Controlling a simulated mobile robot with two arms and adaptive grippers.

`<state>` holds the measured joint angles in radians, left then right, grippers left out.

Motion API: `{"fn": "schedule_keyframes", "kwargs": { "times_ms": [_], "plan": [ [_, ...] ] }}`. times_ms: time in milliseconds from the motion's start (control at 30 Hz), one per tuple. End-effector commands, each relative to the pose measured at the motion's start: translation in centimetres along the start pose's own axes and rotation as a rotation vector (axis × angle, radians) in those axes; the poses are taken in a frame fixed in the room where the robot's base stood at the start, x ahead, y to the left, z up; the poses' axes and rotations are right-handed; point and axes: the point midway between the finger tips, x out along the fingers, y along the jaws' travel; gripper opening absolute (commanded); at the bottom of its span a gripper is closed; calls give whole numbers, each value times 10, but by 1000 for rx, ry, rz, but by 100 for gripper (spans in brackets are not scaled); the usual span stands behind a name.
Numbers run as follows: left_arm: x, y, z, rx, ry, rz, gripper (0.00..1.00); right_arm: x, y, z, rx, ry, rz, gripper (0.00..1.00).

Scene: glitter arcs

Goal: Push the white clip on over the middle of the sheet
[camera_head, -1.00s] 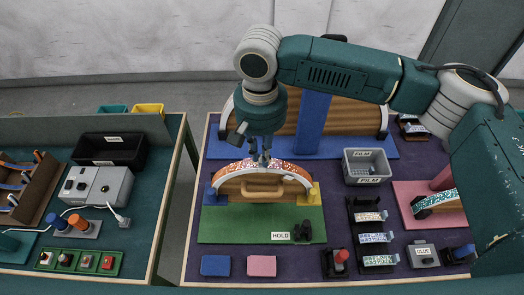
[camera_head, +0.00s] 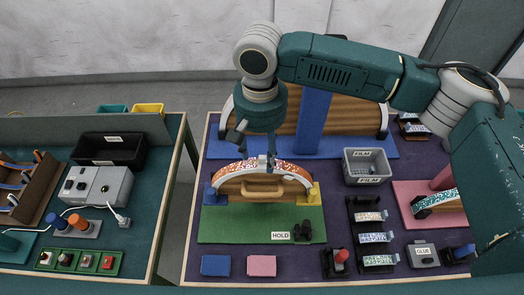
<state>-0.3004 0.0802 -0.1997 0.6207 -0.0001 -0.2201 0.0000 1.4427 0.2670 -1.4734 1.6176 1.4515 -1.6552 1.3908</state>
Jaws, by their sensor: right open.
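A speckled orange-and-white sheet (camera_head: 289,167) lies curved over the top of a wooden arch form (camera_head: 235,187) with a pale rim. A blue clip (camera_head: 210,194) sits at the arch's left foot and a yellow clip (camera_head: 313,193) at its right foot. My right gripper (camera_head: 263,161) points down at the middle of the arch, its fingertips at or just above the sheet. It is open. I cannot make out a separate white clip; the gripper covers the middle of the sheet. My left gripper is not in view.
The arch stands on a green board (camera_head: 225,226) marked HOLD with a black toggle clamp (camera_head: 303,231). A larger wooden arch with a blue post (camera_head: 312,122) stands close behind. A grey FILM bin (camera_head: 367,167) and a black rack (camera_head: 361,215) stand to the right.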

Motion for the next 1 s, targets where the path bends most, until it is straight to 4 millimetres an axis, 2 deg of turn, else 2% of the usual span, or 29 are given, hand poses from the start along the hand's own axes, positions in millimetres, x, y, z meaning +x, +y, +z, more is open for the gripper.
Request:
{"fn": "schedule_keyframes", "kwargs": {
  "times_ms": [1000],
  "plan": [
    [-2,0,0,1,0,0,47,-62,0,0,0,1,0,51]
  ]
}}
